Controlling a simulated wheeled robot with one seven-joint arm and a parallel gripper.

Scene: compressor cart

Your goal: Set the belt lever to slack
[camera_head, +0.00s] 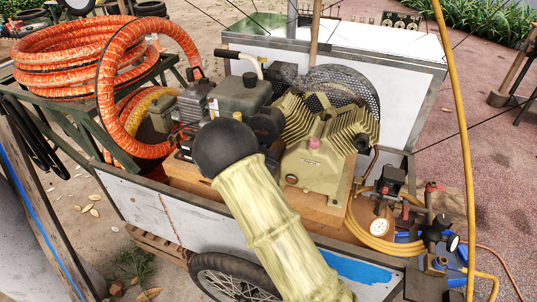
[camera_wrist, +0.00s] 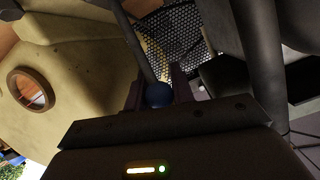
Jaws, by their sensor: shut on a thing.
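In the wrist view, the belt lever shows as a dark rod (camera_wrist: 139,48) with a round blue knob (camera_wrist: 158,94) at its near end. My gripper (camera_wrist: 160,92) is shut on the knob, with one dark finger on each side of it. The rod runs up and away toward the black mesh belt guard (camera_wrist: 178,35). The lever's far end and its pivot cannot be made out. In the head view, my own arm covers the middle of the cart, and the lever and fingertips are hidden. The mesh guard (camera_head: 349,84) stands behind the compressor there.
The ribbed yellowish compressor (camera_head: 318,160) sits on the cart, with the grey engine (camera_head: 240,95) to its left. An orange hose coil (camera_head: 75,60) lies at the left. A yellow hose (camera_head: 459,120), gauges and valves (camera_head: 405,205) crowd the right side. Space around the knob is tight.

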